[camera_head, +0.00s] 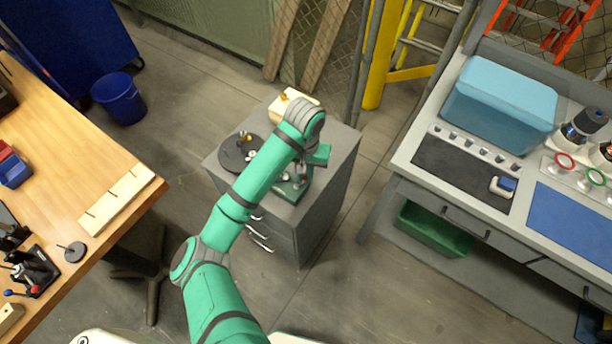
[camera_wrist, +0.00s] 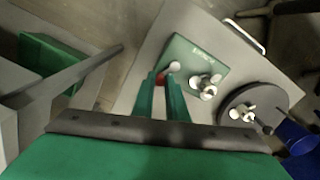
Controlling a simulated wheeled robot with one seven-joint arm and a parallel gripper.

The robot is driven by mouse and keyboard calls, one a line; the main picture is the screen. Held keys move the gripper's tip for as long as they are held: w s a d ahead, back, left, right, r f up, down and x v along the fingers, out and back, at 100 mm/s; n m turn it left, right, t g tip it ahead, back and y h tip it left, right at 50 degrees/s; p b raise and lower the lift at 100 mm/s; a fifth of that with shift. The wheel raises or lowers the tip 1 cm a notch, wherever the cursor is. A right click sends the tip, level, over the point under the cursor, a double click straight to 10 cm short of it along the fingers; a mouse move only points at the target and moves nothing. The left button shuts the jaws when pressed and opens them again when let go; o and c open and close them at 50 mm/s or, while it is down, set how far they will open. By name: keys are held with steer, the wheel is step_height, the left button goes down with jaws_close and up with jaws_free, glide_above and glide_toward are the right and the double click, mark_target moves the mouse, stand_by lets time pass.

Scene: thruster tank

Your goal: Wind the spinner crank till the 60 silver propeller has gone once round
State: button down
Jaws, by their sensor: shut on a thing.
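The spinner's green base plate (camera_wrist: 187,62) lies on a grey cabinet top in the wrist view. A silver propeller (camera_wrist: 207,86) stands on it, right of my gripper. My gripper (camera_wrist: 162,80) is at the plate's left side, with its two green fingers closed on the crank handle (camera_wrist: 162,77), of which a little red shows between the tips. A pale round knob (camera_wrist: 173,66) shows just beyond the tips. The rest of the crank is hidden by the fingers. In the head view, the green base (camera_head: 290,189) is partly hidden under my arm.
A dark round disc (camera_head: 232,158) holding other small propellers sits beside the spinner on the grey cabinet (camera_head: 322,190). A pale box (camera_head: 283,103) stands at the cabinet's back. A wooden bench (camera_head: 120,190) is left, a grey workbench (camera_head: 400,158) right, with floor between.

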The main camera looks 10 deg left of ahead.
steer(key=n, duration=0.2)
steer(key=a+n, duration=0.1)
steer(key=n, duration=0.2)
steer(key=shift+w+a+n, duration=0.15)
steer(key=shift+w+n, duration=0.2)
steer(key=shift+n, duration=0.05)
stand_by(0.3)
steer(key=c, duration=1.8)
jaws_free()
steer(key=shift+o, duration=0.2)
steer(key=shift+r, duration=0.1)
step_height(320, 180, up, 11)
